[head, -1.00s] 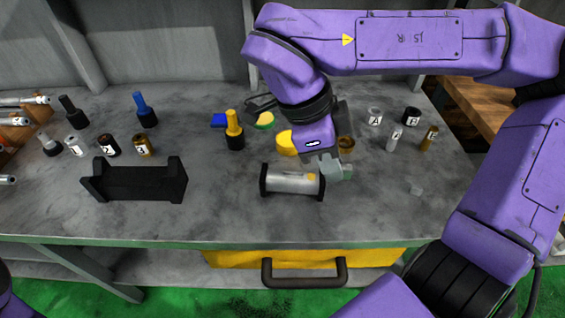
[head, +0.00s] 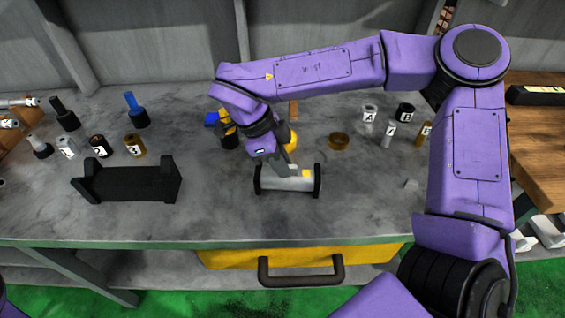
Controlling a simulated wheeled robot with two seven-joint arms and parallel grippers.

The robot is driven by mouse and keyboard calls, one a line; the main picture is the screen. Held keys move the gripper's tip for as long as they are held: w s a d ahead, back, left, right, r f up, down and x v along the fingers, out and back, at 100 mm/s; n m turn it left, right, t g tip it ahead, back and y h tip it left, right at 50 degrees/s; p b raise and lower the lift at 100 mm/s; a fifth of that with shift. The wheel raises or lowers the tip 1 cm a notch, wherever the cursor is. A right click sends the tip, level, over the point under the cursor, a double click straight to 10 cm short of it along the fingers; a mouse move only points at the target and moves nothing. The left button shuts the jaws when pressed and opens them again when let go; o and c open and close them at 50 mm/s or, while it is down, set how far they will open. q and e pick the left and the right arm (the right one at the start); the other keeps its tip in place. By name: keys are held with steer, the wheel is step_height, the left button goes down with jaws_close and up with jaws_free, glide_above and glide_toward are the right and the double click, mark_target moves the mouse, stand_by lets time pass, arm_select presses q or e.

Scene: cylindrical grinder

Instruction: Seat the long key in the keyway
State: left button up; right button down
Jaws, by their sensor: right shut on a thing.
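The silver shaft (head: 285,184) lies level between two black end supports in the middle of the bench. A small yellow-gold patch (head: 307,173) shows on top of it, towards its right end. My right gripper (head: 286,171) points down at the top of the shaft, just left of that patch. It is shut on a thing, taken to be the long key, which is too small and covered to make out. The keyway cannot be made out, and I cannot tell whether the key touches it. My left gripper is out of view.
An empty black cradle (head: 126,184) stands to the left. Several labelled cylinders and a blue-topped tool (head: 137,110) stand behind it. More labelled cylinders stand at the right, with a brown ring (head: 339,140). A yellow drawer (head: 225,258) is below. The bench front is clear.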

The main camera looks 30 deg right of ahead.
steer(key=shift+s+f, duration=0.25)
steer(key=shift+f, duration=0.25)
steer(key=shift+s+f, duration=0.2)
steer(key=shift+f, duration=0.3)
steer(key=c, duration=1.1)
jaws_free()
steer(key=p+v, duration=0.1)
steer(key=v, duration=1.2)
steer(key=shift+w+d+p, duration=0.2)
steer(key=shift+d+p, duration=0.1)
steer(key=shift+p, duration=0.1)
steer(key=shift+w+r, duration=0.15)
steer(key=shift+r, duration=0.2)
steer(key=shift+r, duration=0.1)
